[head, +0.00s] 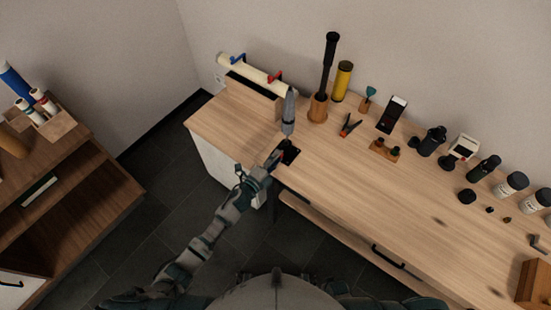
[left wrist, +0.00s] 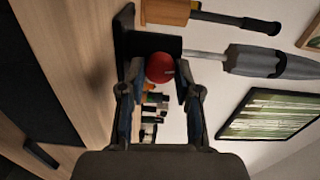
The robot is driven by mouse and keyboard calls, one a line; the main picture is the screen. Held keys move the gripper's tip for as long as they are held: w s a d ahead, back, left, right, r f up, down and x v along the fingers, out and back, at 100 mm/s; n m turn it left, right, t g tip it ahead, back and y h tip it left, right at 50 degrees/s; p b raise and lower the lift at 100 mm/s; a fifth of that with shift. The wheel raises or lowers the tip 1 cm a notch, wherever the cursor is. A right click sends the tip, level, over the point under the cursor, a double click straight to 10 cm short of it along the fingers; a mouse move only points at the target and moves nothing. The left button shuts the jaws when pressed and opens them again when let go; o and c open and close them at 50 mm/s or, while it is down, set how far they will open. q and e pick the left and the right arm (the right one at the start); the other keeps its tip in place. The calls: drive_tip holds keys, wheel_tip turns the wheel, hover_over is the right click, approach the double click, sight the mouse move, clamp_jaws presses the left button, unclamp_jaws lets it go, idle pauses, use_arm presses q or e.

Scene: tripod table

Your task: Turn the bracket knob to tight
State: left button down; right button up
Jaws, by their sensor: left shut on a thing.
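The red round knob (left wrist: 160,68) sits between the two fingertips of my left gripper (left wrist: 158,82) in the left wrist view, and the fingers are shut on it. The black bracket (left wrist: 128,38) is behind the knob. In the head view, my left gripper (head: 272,164) is at the front edge of the wooden workbench (head: 340,185), at the black bracket (head: 292,153). The knob is mostly hidden there by the gripper. A grey folded object (head: 289,112) on a thin shaft stands up at the bracket. My right gripper is out of view.
A wooden holder (head: 318,108) with a long black-handled tool stands behind the bracket. A yellow cylinder (head: 342,82), pliers (head: 350,125) and several jars line the back. The bench's front middle is clear. A brown shelf unit (head: 75,200) stands at the left.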

use_arm(q)
drive_tip(key=shift+f+m, duration=0.2)
drive_tip(key=shift+m, duration=0.1)
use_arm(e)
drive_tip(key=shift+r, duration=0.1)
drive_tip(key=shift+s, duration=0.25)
use_arm(q)
drive_tip(key=shift+s, duration=0.1)
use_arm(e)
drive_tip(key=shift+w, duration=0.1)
use_arm(q)
drive_tip(key=c, duration=1)
unclamp_jaws()
drive_tip(key=shift+o, duration=1)
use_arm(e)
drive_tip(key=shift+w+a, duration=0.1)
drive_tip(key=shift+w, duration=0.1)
use_arm(q)
drive_tip(key=shift+r, duration=0.1)
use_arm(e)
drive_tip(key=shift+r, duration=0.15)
